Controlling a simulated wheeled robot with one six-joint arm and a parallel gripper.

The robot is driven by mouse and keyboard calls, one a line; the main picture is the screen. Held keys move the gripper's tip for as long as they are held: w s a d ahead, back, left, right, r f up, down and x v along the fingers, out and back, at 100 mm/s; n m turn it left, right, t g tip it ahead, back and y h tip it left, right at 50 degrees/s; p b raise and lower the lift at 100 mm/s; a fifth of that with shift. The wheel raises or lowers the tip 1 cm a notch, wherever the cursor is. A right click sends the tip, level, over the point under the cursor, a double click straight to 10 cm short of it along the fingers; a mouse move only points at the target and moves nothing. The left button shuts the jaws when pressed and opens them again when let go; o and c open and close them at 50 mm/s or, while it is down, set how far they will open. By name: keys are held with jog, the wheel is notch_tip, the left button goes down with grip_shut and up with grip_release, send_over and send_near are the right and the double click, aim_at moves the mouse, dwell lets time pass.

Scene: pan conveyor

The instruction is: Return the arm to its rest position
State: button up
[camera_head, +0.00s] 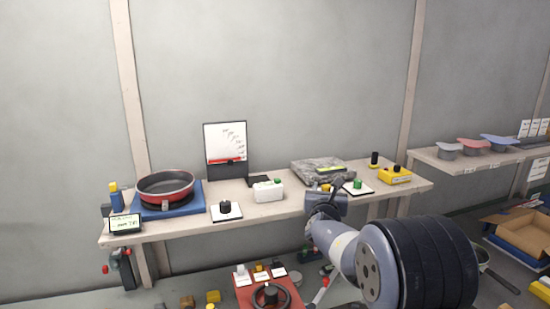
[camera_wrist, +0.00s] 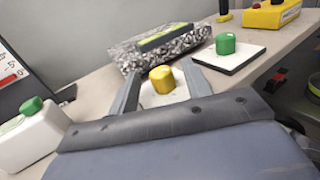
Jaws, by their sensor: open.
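My gripper (camera_head: 337,186) is at the end of my arm, over the front edge of the shelf right of its middle. In the wrist view my gripper (camera_wrist: 163,68) is open, with its two grey fingers spread apart. A yellow knob (camera_wrist: 162,79) on a white base shows between the fingers; it also shows in the head view (camera_head: 326,187), partly hidden by my gripper. I cannot tell whether the fingers touch the base. The fingers hold nothing that I can see. My arm reaches up from the lower right of the head view.
A speckled bag (camera_wrist: 160,48) lies just behind my gripper. A green knob (camera_wrist: 226,43) stands right of it, a white bottle (camera_wrist: 30,135) left. A pan (camera_head: 166,185) sits on a blue base further left. A red box with a handwheel (camera_head: 270,294) stands below the shelf.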

jog(key=shift+s+a+f+b, duration=0.1)
jog(key=shift+s+b, duration=0.05)
jog(key=shift+s, duration=0.4)
jog(key=shift+s+a+b, duration=0.1)
jog(key=shift+s+b, duration=0.05)
jog(key=shift+s, duration=0.35)
